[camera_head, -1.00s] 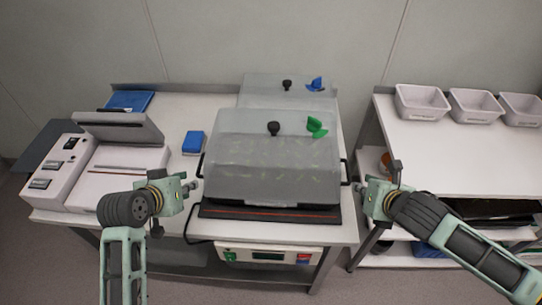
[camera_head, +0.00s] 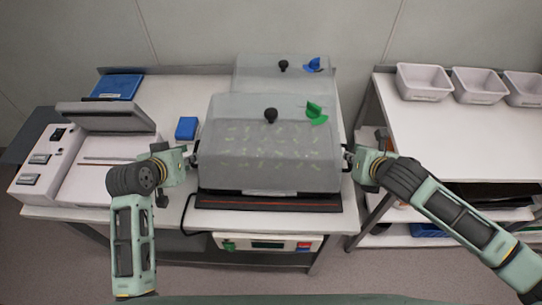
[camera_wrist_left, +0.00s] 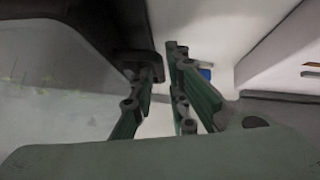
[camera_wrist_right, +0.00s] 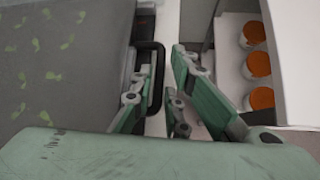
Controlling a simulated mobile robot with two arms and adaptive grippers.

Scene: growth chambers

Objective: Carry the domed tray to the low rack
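The domed tray, with a clear grey dome (camera_head: 268,150), black knob and green vent tab, sits level on a dark red-lined platform (camera_head: 270,202) on the bench. Faint green seedlings show through it. My left gripper (camera_head: 193,160) is at its left side handle, and my right gripper (camera_head: 348,157) at its right one. In the right wrist view, the open fingers (camera_wrist_right: 164,75) straddle the black handle bar (camera_wrist_right: 157,80) with a gap. In the left wrist view, the fingers (camera_wrist_left: 162,75) are apart beside the black handle (camera_wrist_left: 145,58); contact is unclear. A white rack (camera_head: 450,150) stands right.
A second dome with a blue tab (camera_head: 313,65) stands close behind. A sealing machine (camera_head: 85,165), blue box (camera_head: 187,128) and blue pad (camera_head: 118,87) are left. Several white bins (camera_head: 423,82) line the rack's back; its front top is clear. Orange-topped jars (camera_wrist_right: 257,65) sit lower.

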